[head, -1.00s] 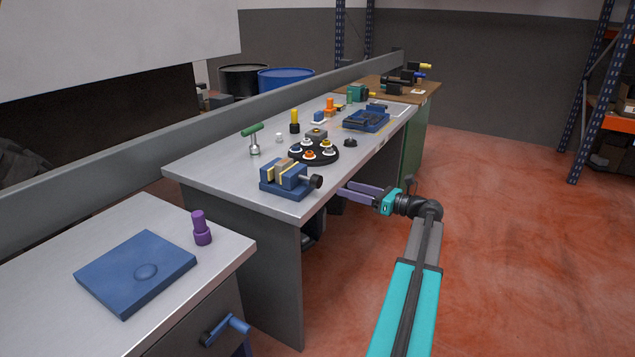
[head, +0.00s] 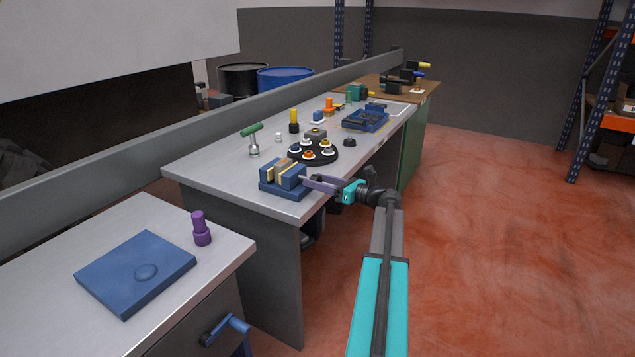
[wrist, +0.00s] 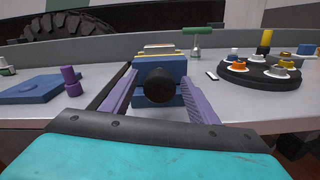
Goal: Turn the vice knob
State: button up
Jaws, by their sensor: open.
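The blue vice (head: 282,180) with yellowish jaw faces sits near the front edge of the grey bench. In the wrist view the vice (wrist: 173,72) faces me, and its round black knob (wrist: 158,86) points at the camera. My gripper (head: 309,181) is open, with its purple fingers reaching to the vice from the right. In the wrist view my gripper (wrist: 160,92) has one finger on each side of the knob, with a gap on both sides. In the head view the fingers hide the knob. I cannot tell how deep the knob sits between the fingertips.
A black round tray (head: 313,152) with several coloured fittings stands behind the vice. A green-handled tool (head: 253,138) stands upright on the bench. A nearer table (head: 150,215) holds a blue plate (head: 135,272) and a purple piece (head: 201,228). The red floor right of the bench is clear.

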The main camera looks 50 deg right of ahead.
jog(key=c, duration=1)
jog(key=shift+w, duration=0.1)
jog(key=shift+c, duration=0.2)
jog(key=shift+r+m+p, duration=0.2)
jog(key=shift+m+p, duration=0.2)
jog(key=shift+p, duration=0.7)
jog(key=shift+f+m+p, duration=0.2)
jog(key=shift+m+p, duration=0.6)
jog(key=shift+p, duration=0.8)
jog(key=o, duration=1)
jog(key=shift+o, duration=0.2)
jog(key=shift+s+d, duration=0.1)
jog(key=shift+s, duration=0.1)
jog(key=b+v, duration=0.1)
jog(key=v, duration=1.2)
jog(key=shift+s+b, duration=0.3)
jog(key=shift+b, duration=0.1)
